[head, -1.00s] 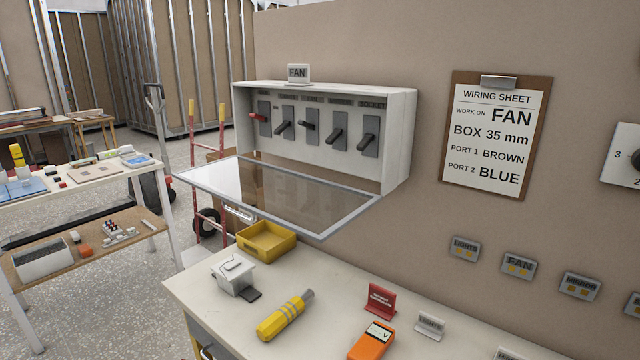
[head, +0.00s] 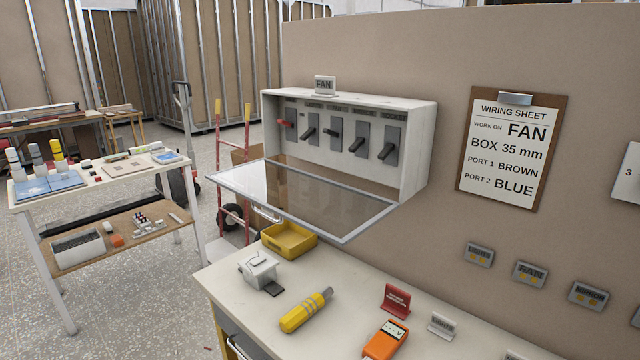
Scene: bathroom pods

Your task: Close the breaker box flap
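The white breaker box (head: 415,150) is fixed to the brown wall. Its clear, grey-framed flap (head: 305,202) is open, hinged along the lower front edge and sticking out nearly level toward the front left. A small handle (head: 267,214) shows below the flap's outer left edge. Inside is a row of several switches; the leftmost has a red lever (head: 285,123), the others have dark levers. A FAN sign (head: 324,85) stands on top of the box. Neither of my grippers is in view.
A workbench (head: 235,298) below the box holds a yellow tray (head: 289,240) under the flap, a white device (head: 259,269), a yellow tool (head: 306,310) and an orange meter (head: 385,340). A clipboard (head: 512,148) hangs to the right. Open floor lies left of the bench.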

